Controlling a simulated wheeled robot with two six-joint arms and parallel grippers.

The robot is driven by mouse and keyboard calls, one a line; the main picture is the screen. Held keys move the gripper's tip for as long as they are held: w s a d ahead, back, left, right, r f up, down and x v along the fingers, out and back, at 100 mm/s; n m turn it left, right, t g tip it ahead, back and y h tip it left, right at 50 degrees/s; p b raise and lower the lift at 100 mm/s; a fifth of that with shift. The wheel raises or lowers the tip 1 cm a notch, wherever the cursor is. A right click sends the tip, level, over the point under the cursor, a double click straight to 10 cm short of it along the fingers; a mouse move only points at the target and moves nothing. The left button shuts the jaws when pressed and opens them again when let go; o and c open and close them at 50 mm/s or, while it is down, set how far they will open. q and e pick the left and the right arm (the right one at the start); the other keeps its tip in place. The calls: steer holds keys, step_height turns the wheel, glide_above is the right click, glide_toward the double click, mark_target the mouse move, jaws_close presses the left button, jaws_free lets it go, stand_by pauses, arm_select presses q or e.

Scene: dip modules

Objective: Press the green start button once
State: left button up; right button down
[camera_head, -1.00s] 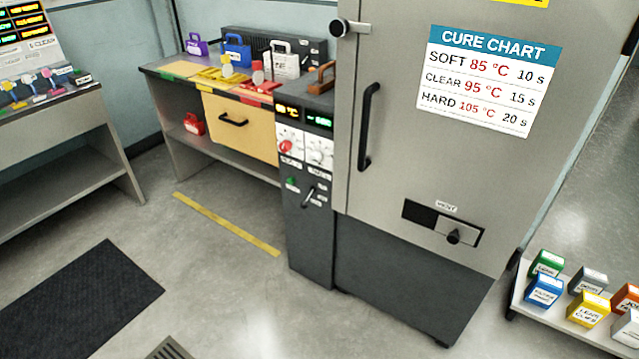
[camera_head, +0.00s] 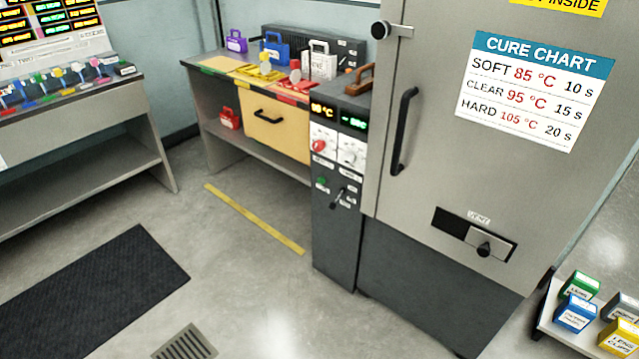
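The green start button (camera_head: 322,181) is a small green knob on the front of the dark grey control column (camera_head: 333,240), below a red dial (camera_head: 319,146) and a white dial (camera_head: 351,153). A black lever (camera_head: 339,197) sits to its right and a little lower. Two small displays (camera_head: 322,110) glow at the top of the column, one orange and one green. Neither of my grippers is in view, and nothing touches the button.
The big grey oven door (camera_head: 420,140) stands right of the column. A workbench (camera_head: 212,75) with coloured cases is behind it. Another table (camera_head: 100,110) is at left. A low shelf with boxes (camera_head: 575,312) is at lower right. The floor in front is clear, with a dark mat (camera_head: 95,295).

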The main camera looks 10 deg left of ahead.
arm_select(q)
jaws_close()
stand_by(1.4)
